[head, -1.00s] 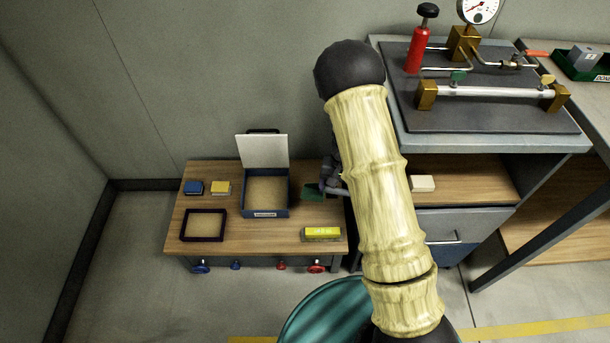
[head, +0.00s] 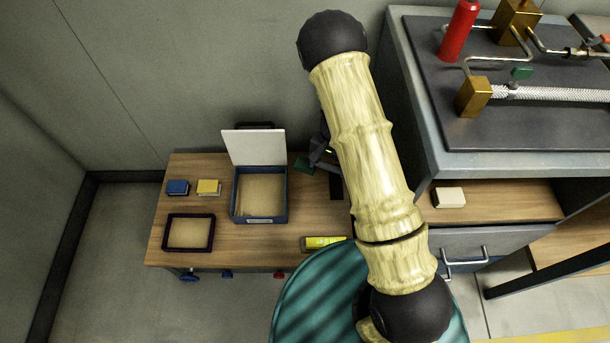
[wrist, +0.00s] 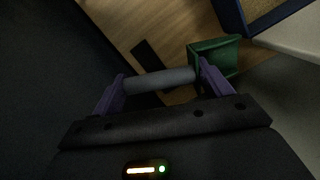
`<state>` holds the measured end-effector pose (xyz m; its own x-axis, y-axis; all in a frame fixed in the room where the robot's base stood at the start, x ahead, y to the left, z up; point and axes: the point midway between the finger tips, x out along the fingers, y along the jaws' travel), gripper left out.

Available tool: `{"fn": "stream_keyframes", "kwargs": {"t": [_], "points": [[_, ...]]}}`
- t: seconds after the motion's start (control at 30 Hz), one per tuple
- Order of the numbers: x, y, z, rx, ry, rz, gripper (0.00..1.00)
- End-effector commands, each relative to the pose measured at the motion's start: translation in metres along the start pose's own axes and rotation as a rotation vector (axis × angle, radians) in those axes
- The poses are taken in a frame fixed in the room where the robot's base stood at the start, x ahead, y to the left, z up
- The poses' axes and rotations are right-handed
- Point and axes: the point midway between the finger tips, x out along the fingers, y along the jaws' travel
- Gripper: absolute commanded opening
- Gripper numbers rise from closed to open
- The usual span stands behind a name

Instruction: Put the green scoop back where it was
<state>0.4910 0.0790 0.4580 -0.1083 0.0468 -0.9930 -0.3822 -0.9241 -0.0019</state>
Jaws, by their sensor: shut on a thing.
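The green scoop (head: 304,165) is in my gripper (head: 319,152), just right of the open blue box and above the wooden table. In the wrist view, my gripper (wrist: 161,79) is shut on the scoop's grey handle. The green scoop head (wrist: 218,56) sticks out beyond the right finger. A dark narrow strip (head: 336,186) lies on the table near the scoop, partly behind my arm. It also shows in the wrist view (wrist: 149,57), below the handle. The scoop appears apart from the table.
The open blue box (head: 259,219) has its white lid (head: 254,147) raised. A dark frame tray (head: 190,248), a blue block (head: 177,187), a yellow block (head: 208,187) and a yellow-green package (head: 322,242) are on the table. A grey bench (head: 424,128) stands to the right.

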Motion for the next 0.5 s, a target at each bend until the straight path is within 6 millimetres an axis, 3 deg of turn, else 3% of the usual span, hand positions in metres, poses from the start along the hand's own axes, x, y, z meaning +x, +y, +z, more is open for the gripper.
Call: {"fn": "stream_keyframes", "kwargs": {"t": [0.37,0.5], "points": [[0.002,0.002,-0.001,0.006,0.0,0.0,0.46],[0.019,0.002,-0.002,0.005,-0.003,0.001,0.46]]}}
